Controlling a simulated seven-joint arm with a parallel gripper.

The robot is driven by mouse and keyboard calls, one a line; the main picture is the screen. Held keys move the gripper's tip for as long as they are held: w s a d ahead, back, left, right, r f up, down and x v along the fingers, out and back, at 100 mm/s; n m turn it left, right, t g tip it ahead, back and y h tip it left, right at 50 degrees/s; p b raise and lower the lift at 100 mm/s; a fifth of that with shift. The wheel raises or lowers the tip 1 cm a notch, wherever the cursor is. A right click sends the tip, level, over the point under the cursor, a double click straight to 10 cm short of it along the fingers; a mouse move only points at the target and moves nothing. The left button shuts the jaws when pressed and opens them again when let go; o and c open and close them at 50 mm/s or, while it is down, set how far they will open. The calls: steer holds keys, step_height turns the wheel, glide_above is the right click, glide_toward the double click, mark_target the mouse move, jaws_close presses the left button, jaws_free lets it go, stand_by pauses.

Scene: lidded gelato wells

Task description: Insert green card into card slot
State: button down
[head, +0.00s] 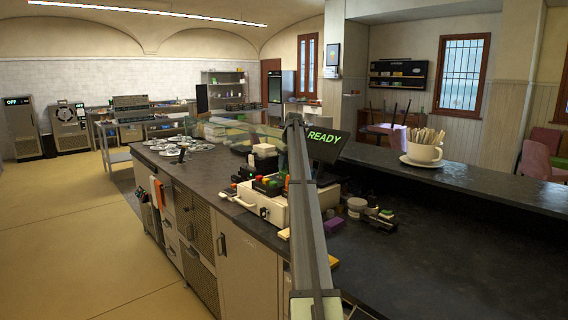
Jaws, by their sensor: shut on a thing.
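A white machine (262,208) with red, orange, green and dark blocks on top stands on the dark counter near the middle of the head view. A dark screen (327,143) behind it reads READY in green. I cannot make out a card slot, and a grey bar crossing in front hides part of the machine. I cannot pick out the green card for certain. A small green-topped item (386,212) lies to the right of the machine, too small to identify. My gripper does not show in this view.
Round metal lids (200,147) cover the counter's far left part. A purple block (334,224) and small jars (356,204) sit right of the machine. A large cup of sticks (424,152) stands on the raised ledge (480,180). The right front counter is clear.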

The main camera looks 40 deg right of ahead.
mark_target(286, 170)
steer(key=shift+f, duration=0.35)
steer(key=c, duration=1)
jaws_free()
steer(key=shift+v, duration=2.45)
steer(key=shift+r, duration=0.1)
steer(key=v, duration=1.3)
steer(key=shift+r, duration=0.3)
steer(key=shift+s+a, duration=0.1)
steer(key=shift+s, duration=0.1)
